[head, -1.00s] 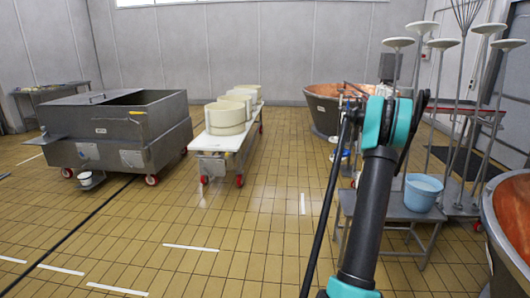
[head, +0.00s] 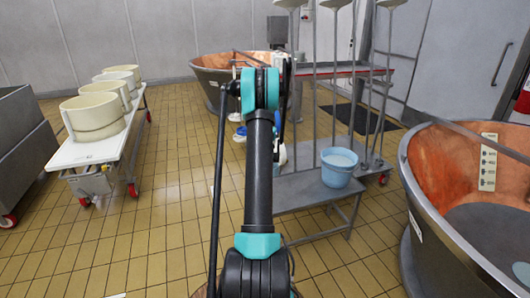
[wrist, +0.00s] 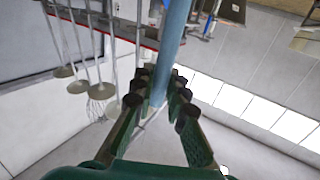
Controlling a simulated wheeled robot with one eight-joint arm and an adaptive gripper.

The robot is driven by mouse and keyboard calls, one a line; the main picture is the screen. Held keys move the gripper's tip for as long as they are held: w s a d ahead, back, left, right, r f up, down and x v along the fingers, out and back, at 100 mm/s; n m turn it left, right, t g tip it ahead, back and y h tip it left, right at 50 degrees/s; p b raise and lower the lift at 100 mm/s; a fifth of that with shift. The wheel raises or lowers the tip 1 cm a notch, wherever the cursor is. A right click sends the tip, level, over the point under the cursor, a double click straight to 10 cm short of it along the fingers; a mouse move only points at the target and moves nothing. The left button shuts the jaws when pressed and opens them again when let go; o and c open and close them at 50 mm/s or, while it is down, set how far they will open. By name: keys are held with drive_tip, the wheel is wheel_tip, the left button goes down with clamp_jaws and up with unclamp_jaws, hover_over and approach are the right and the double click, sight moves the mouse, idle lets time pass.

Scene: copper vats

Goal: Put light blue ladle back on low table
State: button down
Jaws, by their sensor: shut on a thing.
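My gripper (wrist: 158,92) is shut on a long light blue handle, which I take as the light blue ladle (wrist: 174,45). The handle runs up from between the fingers to the top edge of the wrist view; the ladle's bowl is not seen. In the head view my arm hides the gripper, and I cannot make out the ladle there. The low table (head: 292,190) is grey metal and stands just right of my arm, partly hidden by it. A light blue bucket (head: 337,170) stands on its right end.
A large copper vat (head: 430,185) is close on the right. Another copper vat (head: 212,75) stands behind my arm. Tall disc-topped poles (head: 363,80) rise behind the table. A white trolley with cream tubs (head: 93,118) is at left.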

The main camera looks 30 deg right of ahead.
wheel_tip(320, 180, down, 14)
idle(0.5)
drive_tip(key=shift+w, duration=0.1)
drive_tip(key=c, duration=1.5)
unclamp_jaws()
drive_tip(key=shift+c, duration=0.2)
